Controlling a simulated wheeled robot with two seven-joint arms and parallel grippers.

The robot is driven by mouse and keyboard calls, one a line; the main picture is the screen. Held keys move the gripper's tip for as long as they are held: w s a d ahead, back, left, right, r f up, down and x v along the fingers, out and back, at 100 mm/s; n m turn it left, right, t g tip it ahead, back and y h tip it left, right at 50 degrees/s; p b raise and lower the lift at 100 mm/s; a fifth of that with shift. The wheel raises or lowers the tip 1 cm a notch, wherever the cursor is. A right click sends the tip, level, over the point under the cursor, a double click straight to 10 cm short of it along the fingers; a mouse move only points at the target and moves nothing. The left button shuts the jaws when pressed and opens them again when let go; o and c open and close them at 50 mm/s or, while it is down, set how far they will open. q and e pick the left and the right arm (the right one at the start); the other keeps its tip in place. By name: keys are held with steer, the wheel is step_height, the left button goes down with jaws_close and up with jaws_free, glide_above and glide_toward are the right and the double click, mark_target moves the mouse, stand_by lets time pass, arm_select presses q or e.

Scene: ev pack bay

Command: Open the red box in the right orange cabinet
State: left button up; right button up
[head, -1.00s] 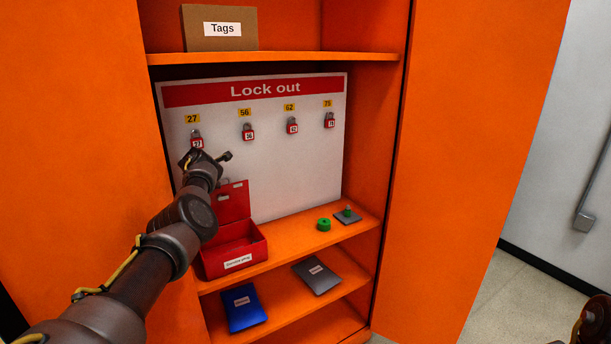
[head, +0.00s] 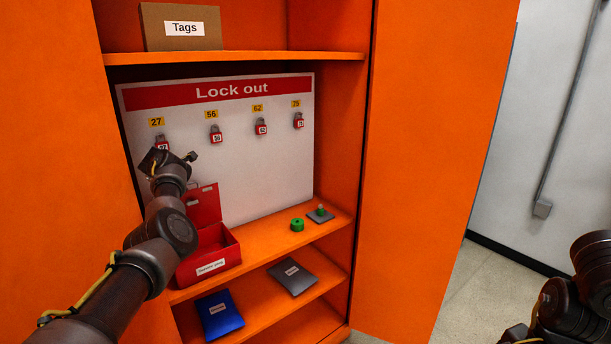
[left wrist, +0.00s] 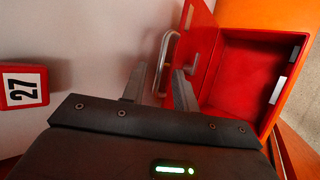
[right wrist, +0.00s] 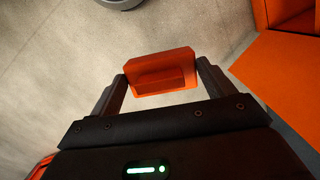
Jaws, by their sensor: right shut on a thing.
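The red box (head: 222,258) stands on the middle shelf of the orange cabinet (head: 335,195), its lid (head: 204,205) raised at the back. In the left wrist view I look into the red box (left wrist: 240,85), which appears empty. My left gripper (head: 175,157) is above and left of the lid, near the padlock under 27. In its own view the left gripper (left wrist: 160,82) is open, its fingers apart, with a curved metal handle (left wrist: 168,55) seen beyond them. My right gripper (right wrist: 158,82) is shut on a red-orange block (right wrist: 160,73), over the floor.
Red padlocks (head: 261,128) hang on the Lock out board (head: 250,165). A green round part (head: 297,225) and a grey plate (head: 321,216) with a green knob lie right of the box. Blue (head: 219,314) and grey (head: 293,276) folders lie on the shelf below.

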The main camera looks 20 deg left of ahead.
steer(key=shift+f+b, duration=0.55)
steer(key=shift+f, duration=0.2)
arm_select(q)
steer(key=shift+v, duration=2.75)
steer(key=shift+w+d+f, duration=0.1)
steer(key=shift+f, duration=0.05)
